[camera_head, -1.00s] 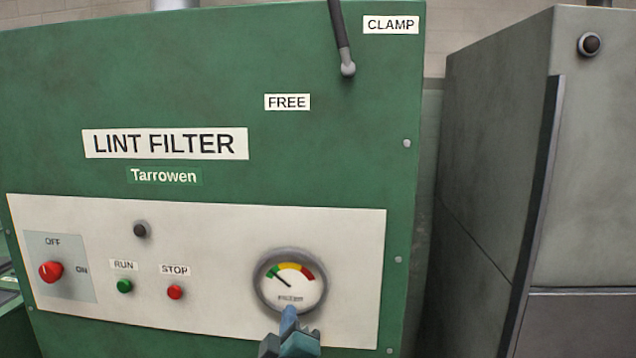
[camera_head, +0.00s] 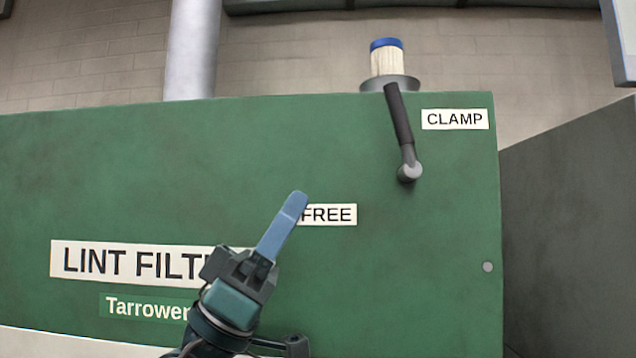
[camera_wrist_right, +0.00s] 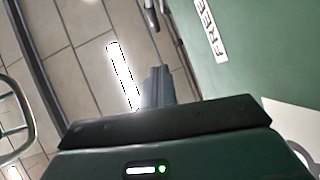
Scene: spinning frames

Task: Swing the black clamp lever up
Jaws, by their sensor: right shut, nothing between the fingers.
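The black clamp lever (camera_head: 399,118) is on the green lint filter cabinet (camera_head: 330,268) in the head view. Its grey pivot (camera_head: 409,171) is at the lower end, and the black arm points up, leaning slightly left. The CLAMP label (camera_head: 455,119) is right of the lever; the FREE label (camera_head: 330,214) is below left. My right gripper (camera_head: 291,207) is shut and empty, in front of the cabinet beside the FREE label, below and left of the lever. It also shows in the right wrist view (camera_wrist_right: 157,85). My left gripper is not in view.
A cream filter cartridge with a blue cap (camera_head: 387,57) stands on a grey round base behind the lever's tip. A pale pipe (camera_head: 191,50) rises behind the cabinet at left. A grey machine (camera_head: 570,230) stands to the right.

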